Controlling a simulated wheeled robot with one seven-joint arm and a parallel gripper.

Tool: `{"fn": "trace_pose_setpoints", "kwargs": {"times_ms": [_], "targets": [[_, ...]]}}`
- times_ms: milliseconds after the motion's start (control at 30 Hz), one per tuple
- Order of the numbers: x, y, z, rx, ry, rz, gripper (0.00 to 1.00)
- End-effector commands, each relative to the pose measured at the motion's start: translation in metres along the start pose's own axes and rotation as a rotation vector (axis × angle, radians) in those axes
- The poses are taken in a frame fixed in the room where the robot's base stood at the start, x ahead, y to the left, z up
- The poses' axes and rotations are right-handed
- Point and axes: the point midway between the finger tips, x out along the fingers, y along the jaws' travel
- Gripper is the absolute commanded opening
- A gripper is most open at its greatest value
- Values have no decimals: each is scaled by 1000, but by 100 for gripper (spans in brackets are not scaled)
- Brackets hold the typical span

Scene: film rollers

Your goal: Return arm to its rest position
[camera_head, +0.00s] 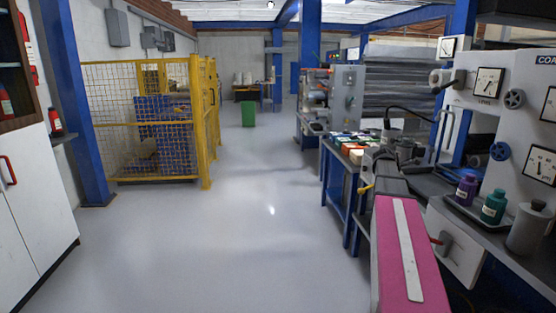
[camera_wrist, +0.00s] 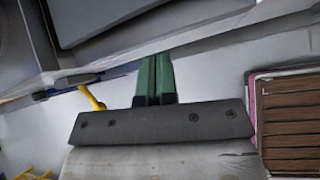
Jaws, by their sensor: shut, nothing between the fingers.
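My gripper (camera_wrist: 154,80) shows in the wrist view, with its two green fingers pressed together and nothing between them. Its dark mounting plate lies across the lower middle of that view. The fingertips are close to a grey machine edge or shelf (camera_wrist: 215,38) in the picture; I cannot tell whether they touch it. In the head view my pink arm link reaches up from the bottom right beside the machine bench. My gripper cannot be made out clearly there among the grey parts beyond the link.
On the right stands a machine with dials (camera_head: 487,85), with a purple bottle (camera_head: 466,190) and a teal bottle (camera_head: 493,207) on its ledge. A blue-legged table (camera_head: 337,192) stands beyond. A yellow cage (camera_head: 205,125) and white cabinet (camera_head: 28,205) are left. The middle floor is clear.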

Motion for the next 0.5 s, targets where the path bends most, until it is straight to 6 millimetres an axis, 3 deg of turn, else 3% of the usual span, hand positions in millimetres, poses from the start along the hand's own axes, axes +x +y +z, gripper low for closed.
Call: {"fn": "trace_pose_setpoints", "kwargs": {"times_ms": [33, 200, 367, 500], "targets": [[-4, -17, -36, 71, 48, 0, 0], [-14, -60, -140, 361, 206, -45, 0], [-30, -111, -229, 641, 335, -153, 0], [-49, -164, -299, 886, 417, -296, 0]]}}
